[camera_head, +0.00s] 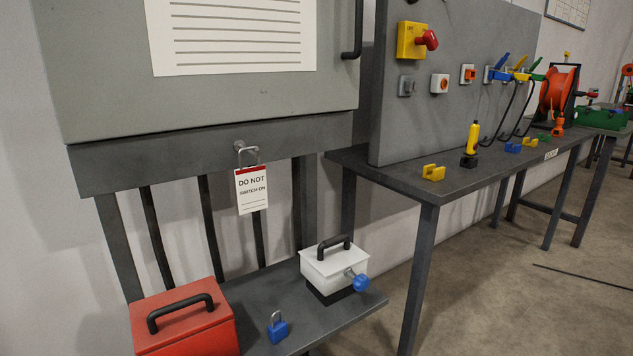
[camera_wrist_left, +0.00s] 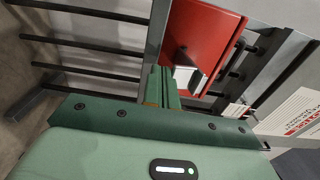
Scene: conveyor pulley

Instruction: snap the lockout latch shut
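A metal hasp or shackle (camera_head: 244,153) hangs on the grey beam under the cabinet, with a white and red DO NOT SWITCH ON tag (camera_head: 251,190) below it. I cannot tell whether this is the latch or whether it is closed. A blue padlock (camera_head: 278,328) stands on the low shelf, its shackle up. In the left wrist view the fingers of my left gripper (camera_wrist_left: 163,82) sit close together and look shut, with nothing seen between them. A red surface (camera_wrist_left: 205,30) lies behind them. Neither gripper shows in the head view.
A red box (camera_head: 185,321) and a white box (camera_head: 334,269) with a blue knob flank the padlock on the shelf. A workbench (camera_head: 400,182) to the right holds yellow and blue parts. A yellow switch box (camera_head: 410,40) with a red knob is on its panel.

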